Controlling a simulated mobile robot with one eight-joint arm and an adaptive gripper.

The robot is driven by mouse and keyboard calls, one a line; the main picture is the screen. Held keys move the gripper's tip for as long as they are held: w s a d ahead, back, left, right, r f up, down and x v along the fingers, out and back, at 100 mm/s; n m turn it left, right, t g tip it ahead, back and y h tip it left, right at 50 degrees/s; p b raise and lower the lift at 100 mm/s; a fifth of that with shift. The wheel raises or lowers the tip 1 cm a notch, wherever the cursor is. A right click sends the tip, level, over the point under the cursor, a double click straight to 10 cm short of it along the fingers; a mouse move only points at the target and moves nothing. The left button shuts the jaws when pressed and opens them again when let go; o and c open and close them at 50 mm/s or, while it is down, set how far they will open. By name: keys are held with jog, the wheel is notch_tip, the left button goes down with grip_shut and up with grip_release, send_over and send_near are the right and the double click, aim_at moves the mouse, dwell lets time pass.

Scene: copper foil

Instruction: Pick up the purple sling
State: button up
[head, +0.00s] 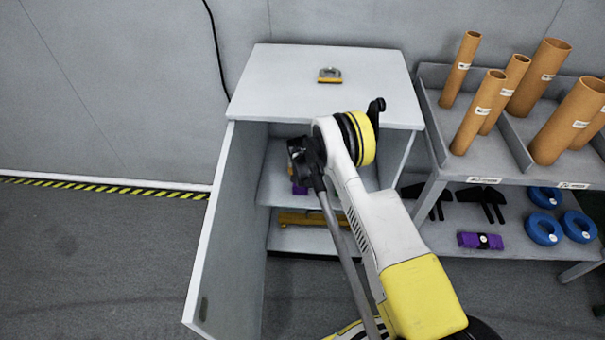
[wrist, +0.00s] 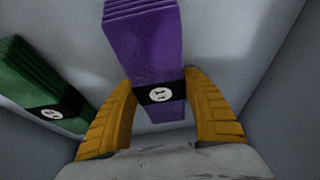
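A purple sling (wrist: 148,45) is a folded bundle with a black band and a round white label. In the wrist view it runs between the two yellow fingers of my gripper (wrist: 160,84), which meet the band on both sides. My gripper looks shut on it. In the head view my gripper (head: 301,160) reaches into an open cabinet, and only a bit of the purple sling (head: 299,188) shows below it. The fingertips are hidden there. Another purple bundle with a black band (head: 480,241) lies on the rack's lower shelf at right.
A green sling (wrist: 40,85) lies left of the purple one. The cabinet (head: 278,80) has its door (head: 222,240) open at left; a yellow-handled item (head: 329,76) sits on top. The rack (head: 425,190) at right holds cardboard tubes, blue rings (head: 543,229) and black brackets.

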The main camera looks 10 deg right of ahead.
jog(key=c, duration=0.7)
jog(key=shift+o, duration=0.2)
jog(key=shift+r, duration=0.15)
